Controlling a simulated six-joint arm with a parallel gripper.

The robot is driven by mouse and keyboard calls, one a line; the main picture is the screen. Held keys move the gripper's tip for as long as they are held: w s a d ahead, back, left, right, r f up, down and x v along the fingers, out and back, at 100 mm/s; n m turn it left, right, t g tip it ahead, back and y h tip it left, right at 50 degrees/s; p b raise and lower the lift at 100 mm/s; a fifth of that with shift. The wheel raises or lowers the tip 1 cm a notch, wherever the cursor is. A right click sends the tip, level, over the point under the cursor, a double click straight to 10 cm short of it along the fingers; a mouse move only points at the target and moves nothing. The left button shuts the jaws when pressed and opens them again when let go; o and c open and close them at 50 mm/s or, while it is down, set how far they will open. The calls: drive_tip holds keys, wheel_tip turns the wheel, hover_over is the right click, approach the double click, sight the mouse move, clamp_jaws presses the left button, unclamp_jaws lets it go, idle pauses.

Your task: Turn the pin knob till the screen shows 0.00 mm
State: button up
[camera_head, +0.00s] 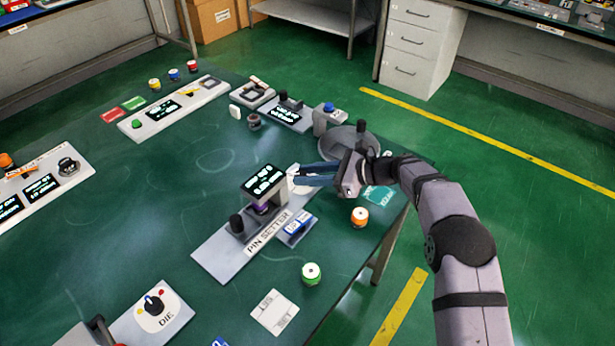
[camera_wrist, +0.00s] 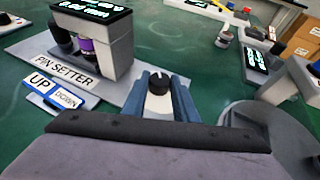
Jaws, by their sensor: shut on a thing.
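The pin setter (camera_head: 222,257) is a light grey plate with a block that carries a black screen (camera_head: 264,180). The screen also shows in the wrist view (camera_wrist: 88,9); its glowing digits are too small to read surely. A black pin knob (camera_wrist: 158,82) on a white base stands at the plate's end, beside the block. My gripper (camera_head: 293,181) reaches in from the right with blue fingers. In the wrist view its fingers (camera_wrist: 158,87) lie on both sides of the knob and are shut on it.
A blue and white UP/DOWN piece (camera_head: 297,228) lies beside the plate. A round grey base (camera_head: 340,140) stands behind my gripper. The table's left middle is clear.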

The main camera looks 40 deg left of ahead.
drive_tip(key=shift+w+r+n+g+b, duration=0.1)
drive_tip(key=shift+n+g+b, duration=0.5)
drive_tip(key=shift+g, duration=0.1)
drive_tip(key=o, duration=1.1)
drive_tip(key=shift+c, duration=0.2)
drive_tip(key=shift+b+v, duration=0.4)
drive_tip(key=shift+v, duration=3.25)
drive_tip(key=shift+a+r, duration=0.1)
